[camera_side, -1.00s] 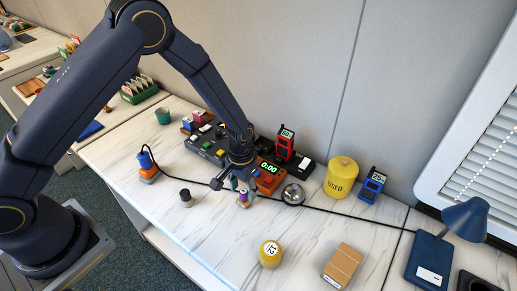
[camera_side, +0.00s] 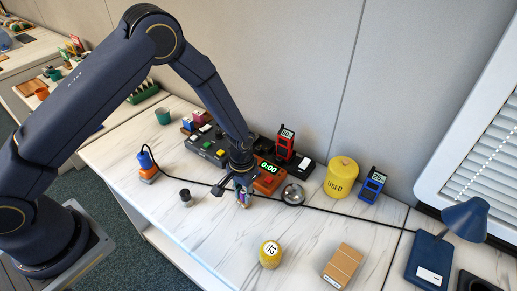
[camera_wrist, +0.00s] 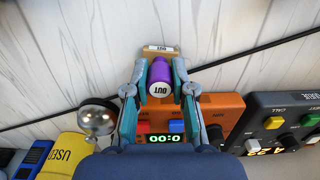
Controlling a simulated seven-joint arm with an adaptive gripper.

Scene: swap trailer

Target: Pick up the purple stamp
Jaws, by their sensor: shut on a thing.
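The purple stamp (camera_wrist: 159,74) stands between the fingers of my gripper (camera_wrist: 160,84) in the wrist view, its white end marked "OUT" facing the camera. A small tan base (camera_wrist: 160,49) with an "OUT" label shows just beyond it. My gripper is shut on the stamp, one teal-lined finger on each side. In the side view, my gripper (camera_side: 242,192) is low over the table, and its fingers hide most of the stamp. I cannot tell whether the stamp touches the table.
An orange timer (camera_side: 268,176) and a silver bell (camera_side: 292,194) stand close by. A black cable runs across the table behind the stamp. A yellow "USED" canister (camera_side: 341,178) is to the right, a dark-topped cylinder (camera_side: 186,198) to the left.

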